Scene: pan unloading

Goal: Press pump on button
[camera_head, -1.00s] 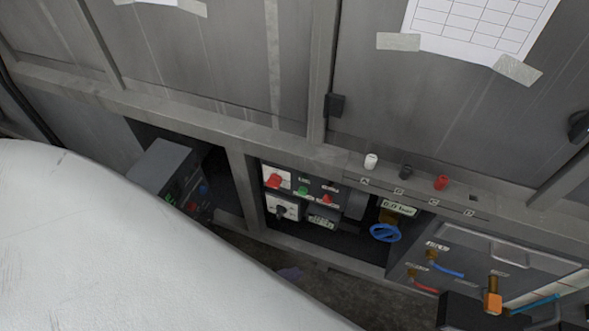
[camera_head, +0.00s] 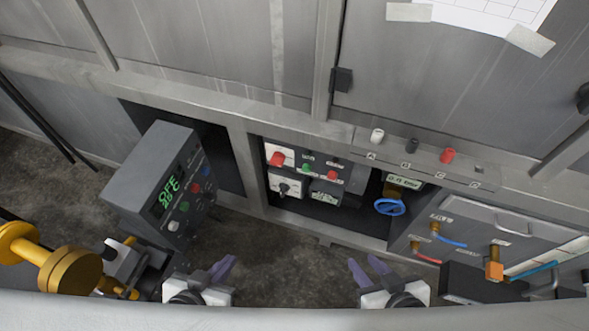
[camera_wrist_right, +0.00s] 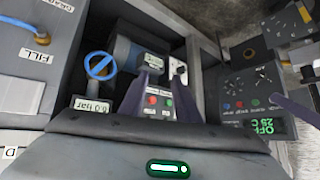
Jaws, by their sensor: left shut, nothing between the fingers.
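The pump panel (camera_head: 322,181) sits in the recess below the cabinet, with a red switch, a green button (camera_head: 306,167) and a red button (camera_head: 332,175). The green button (camera_wrist_right: 168,102) and the red button (camera_wrist_right: 152,100) also show in the right wrist view; their lettering is too small to read. My left gripper (camera_head: 228,262) is shut and empty, below and left of the panel. My right gripper (camera_head: 366,264) is open and empty, below and right of it. In the right wrist view, the panel appears between the right gripper's fingers (camera_wrist_right: 159,77). Neither gripper touches a button.
A grey control box (camera_head: 160,185) with a green display stands left of the panel. A blue valve wheel (camera_head: 390,206) is just right of it. Hose fittings (camera_head: 494,270) and a drawer front lie further right. Floor between the grippers is clear.

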